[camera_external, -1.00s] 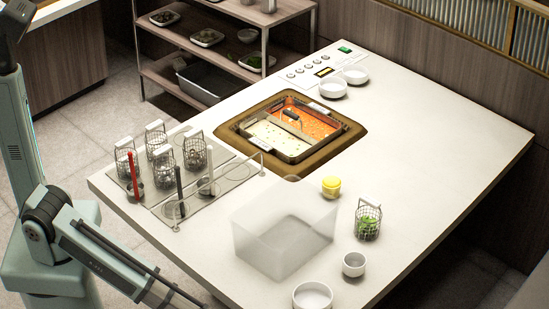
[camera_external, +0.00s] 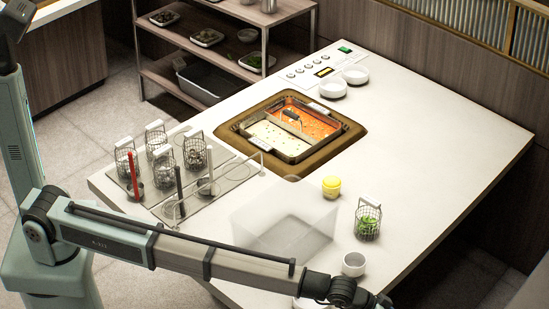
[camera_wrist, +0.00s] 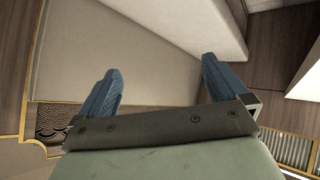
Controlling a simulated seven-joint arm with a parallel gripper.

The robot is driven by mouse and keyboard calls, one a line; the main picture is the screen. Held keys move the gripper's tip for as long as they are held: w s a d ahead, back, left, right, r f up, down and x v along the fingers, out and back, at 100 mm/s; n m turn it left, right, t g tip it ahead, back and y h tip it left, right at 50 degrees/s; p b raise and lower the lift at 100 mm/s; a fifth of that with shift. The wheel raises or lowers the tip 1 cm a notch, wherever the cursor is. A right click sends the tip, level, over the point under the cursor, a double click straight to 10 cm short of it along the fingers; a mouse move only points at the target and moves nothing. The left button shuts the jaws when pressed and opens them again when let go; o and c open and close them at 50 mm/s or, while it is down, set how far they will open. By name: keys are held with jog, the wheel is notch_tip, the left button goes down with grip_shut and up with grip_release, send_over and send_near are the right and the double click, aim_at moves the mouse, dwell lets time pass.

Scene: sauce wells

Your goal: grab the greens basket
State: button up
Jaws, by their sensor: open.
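The greens basket (camera_external: 367,221) is a small wire basket with a pale handle and green leaves inside. It stands upright on the right part of the white counter in the external view. My gripper's two blue fingers (camera_wrist: 160,88) are spread apart and empty in the wrist view. That view shows walls and pale surfaces, and no basket. In the external view my arm reaches along the front of the counter, and its wrist end is at the bottom edge, in front of and below the basket. The fingers are not visible there.
A white cup (camera_external: 353,264) stands just in front of the basket. A yellow jar (camera_external: 331,187) and a clear bin (camera_external: 280,235) are to its left. A two-part pot (camera_external: 290,150) is set in the counter (camera_external: 440,150). Several empty wire baskets (camera_external: 195,152) stand at left. Counter right of the basket is clear.

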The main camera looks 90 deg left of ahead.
jog(key=w+a+r+n+y, duration=0.1)
jog(key=w+a+r+n, duration=0.1)
jog(key=w+a+r, duration=0.45)
notch_tip(320, 180, up, 8)
jog(key=n+g, duration=0.4)
jog(key=g, duration=0.6)
send_over(369, 214)
jog(key=shift+w+a+r, duration=0.1)
jog(key=shift+w+a, duration=0.3)
notch_tip(369, 214, down, 8)
jog(key=shift+r, duration=0.1)
jog(key=shift+s+d+f, duration=0.1)
jog(key=shift+s+f, duration=0.05)
jog(key=shift+f, duration=0.75)
jog(key=shift+s+d+f, duration=0.1)
jog(key=shift+f, duration=0.75)
jog(key=shift+s+d+f, duration=0.1)
jog(key=shift+s+f, duration=0.05)
jog(key=shift+f, duration=0.75)
jog(key=shift+c, duration=0.4)
